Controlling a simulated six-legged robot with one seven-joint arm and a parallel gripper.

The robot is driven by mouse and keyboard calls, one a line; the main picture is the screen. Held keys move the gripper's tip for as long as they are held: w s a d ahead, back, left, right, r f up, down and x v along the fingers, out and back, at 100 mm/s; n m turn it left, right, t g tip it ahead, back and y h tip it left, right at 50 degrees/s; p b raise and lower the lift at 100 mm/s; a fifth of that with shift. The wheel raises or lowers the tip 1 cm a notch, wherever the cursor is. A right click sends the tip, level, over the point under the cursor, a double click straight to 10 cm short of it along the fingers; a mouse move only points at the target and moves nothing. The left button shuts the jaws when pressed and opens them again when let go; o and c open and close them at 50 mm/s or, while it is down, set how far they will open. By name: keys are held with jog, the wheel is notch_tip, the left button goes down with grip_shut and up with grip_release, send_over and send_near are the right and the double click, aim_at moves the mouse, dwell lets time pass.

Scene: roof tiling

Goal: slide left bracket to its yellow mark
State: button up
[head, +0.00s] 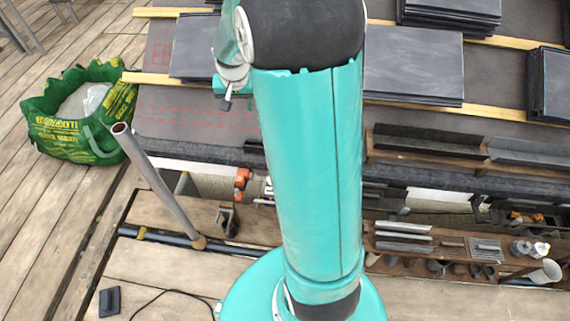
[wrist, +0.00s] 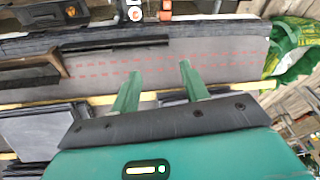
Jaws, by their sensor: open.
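My gripper (wrist: 158,80) shows in the wrist view as two green fingers, spread apart with nothing between them. They are over the grey roof underlay (wrist: 222,52) with its red dashed lines. In the head view my arm fills the middle, and I cannot make out the fingers. A small dark bracket-like piece (head: 228,220) is on the planks left of my arm; I cannot tell whether it is the left bracket. A small yellow band (head: 141,233) is on the black pipe (head: 165,237) to its left; I cannot tell whether it is the bracket's mark.
A green bag (head: 78,125) stands at the left, near an upright grey pole (head: 158,185). Slate stacks (head: 412,68) lie on yellow battens at the back. A wooden tray (head: 450,160) holds dark strips on the right. A tool shelf (head: 440,262) is at the lower right.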

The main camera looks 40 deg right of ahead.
jog(key=d+f+m+g, duration=0.1)
jog(key=d+f+m, duration=0.1)
jog(key=d+f, duration=0.45)
jog(key=d+f+m, duration=0.1)
jog(key=d+f, duration=0.3)
jog(key=f, duration=0.5)
jog(key=s+d+f+m+y, duration=0.1)
jog(key=s+d+f+m, duration=0.15)
jog(key=f, duration=0.55)
jog(key=s+d+f+m, duration=0.1)
jog(key=d+f, duration=0.2)
jog(key=f, duration=0.4)
jog(key=s+d+f+m+y, duration=0.1)
jog(key=s+d+f, duration=0.15)
jog(key=f, duration=0.55)
jog(key=shift+g, duration=0.4)
jog(key=f, duration=0.9)
jog(key=w+f, duration=0.1)
jog(key=f, duration=0.3)
jog(key=shift+f, duration=0.35)
grip_shut()
